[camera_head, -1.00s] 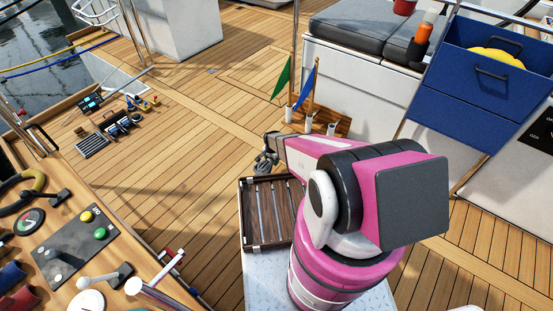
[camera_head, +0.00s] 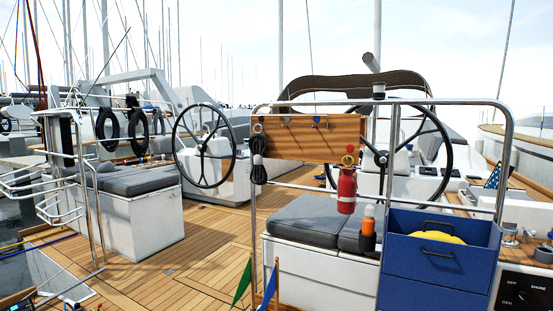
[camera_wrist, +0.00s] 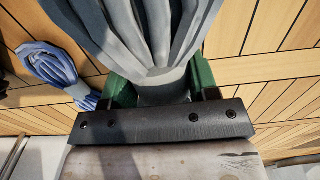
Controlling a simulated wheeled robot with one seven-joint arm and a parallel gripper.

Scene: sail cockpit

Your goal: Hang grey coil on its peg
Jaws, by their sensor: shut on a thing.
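The grey coil (camera_wrist: 140,30) fills the top middle of the wrist view. My gripper (camera_wrist: 160,90) is shut on its narrow bound part, with a green finger on either side. My gripper and the grey coil are outside the head view. The wooden board (camera_head: 305,145) hangs on the rail in the head view and carries several small pegs. A dark coil (camera_head: 259,162) hangs at its left end, and a red fire extinguisher (camera_head: 347,190) hangs at its right. I cannot tell which peg belongs to the grey coil.
A blue coil (camera_wrist: 45,65) lies at left in the wrist view. A blue drawer box (camera_head: 435,270) is at right. The deck at centre left is clear.

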